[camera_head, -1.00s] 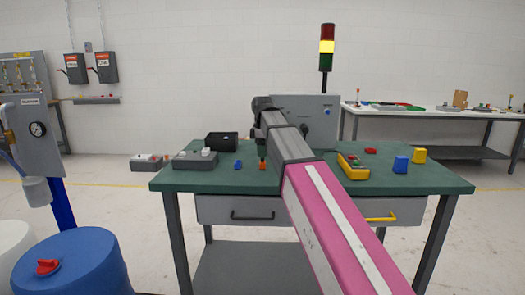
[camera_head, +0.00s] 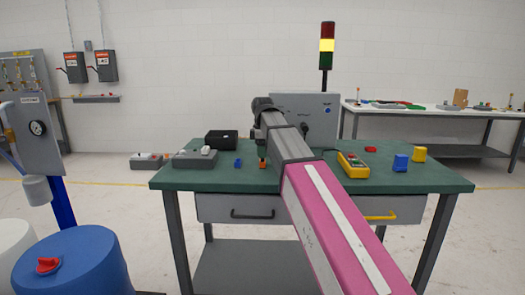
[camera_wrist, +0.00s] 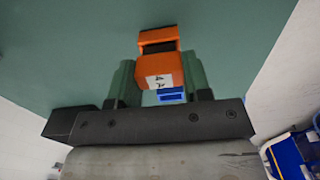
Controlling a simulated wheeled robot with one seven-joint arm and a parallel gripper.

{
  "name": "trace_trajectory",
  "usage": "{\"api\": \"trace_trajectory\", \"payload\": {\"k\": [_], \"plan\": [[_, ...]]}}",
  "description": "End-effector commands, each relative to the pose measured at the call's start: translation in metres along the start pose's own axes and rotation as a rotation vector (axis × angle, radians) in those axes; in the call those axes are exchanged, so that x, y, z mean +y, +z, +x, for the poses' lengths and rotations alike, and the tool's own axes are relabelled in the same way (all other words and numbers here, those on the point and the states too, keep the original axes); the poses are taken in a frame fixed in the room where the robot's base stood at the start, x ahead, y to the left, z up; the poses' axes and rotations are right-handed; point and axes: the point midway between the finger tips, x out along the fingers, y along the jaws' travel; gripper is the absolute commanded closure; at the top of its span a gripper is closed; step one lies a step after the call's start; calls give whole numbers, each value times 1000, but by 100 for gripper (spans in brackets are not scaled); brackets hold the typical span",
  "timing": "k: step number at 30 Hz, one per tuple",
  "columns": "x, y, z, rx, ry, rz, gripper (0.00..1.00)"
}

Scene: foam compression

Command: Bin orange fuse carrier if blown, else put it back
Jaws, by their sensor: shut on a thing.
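The orange fuse carrier (camera_wrist: 160,72) is between the two green fingers of my gripper (camera_wrist: 159,86) in the wrist view, and the fingers are shut on it. It has a white label with dark marks, a dark slot and an orange far end. I cannot tell whether its fuse is blown. In the head view the carrier (camera_head: 262,163) shows small and orange at the front of the green table (camera_head: 330,185), under my arm's end. Whether it touches the table is unclear. A blue carrier-like piece (camera_head: 238,163) stands just left of it and shows partly behind it in the wrist view (camera_wrist: 172,96).
A black open box (camera_head: 221,140) and a grey box with light knobs (camera_head: 195,159) are at the table's left. A grey cabinet (camera_head: 290,102) stands behind my arm. A yellow handheld device (camera_head: 352,165), blue block (camera_head: 401,162) and yellow block (camera_head: 419,153) lie right.

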Motion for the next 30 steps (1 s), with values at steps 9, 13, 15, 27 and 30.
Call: {"api": "trace_trajectory", "payload": {"k": [9, 13, 15, 27, 30], "plan": [[0, 0, 6, 0, 0, 0, 99], [0, 0, 8, 0, 0, 0, 99], [0, 0, 9, 0, 1, 0, 99], [0, 0, 16, 0, 0, 0, 99], [0, 0, 18, 0, 0, 0, 99]]}}
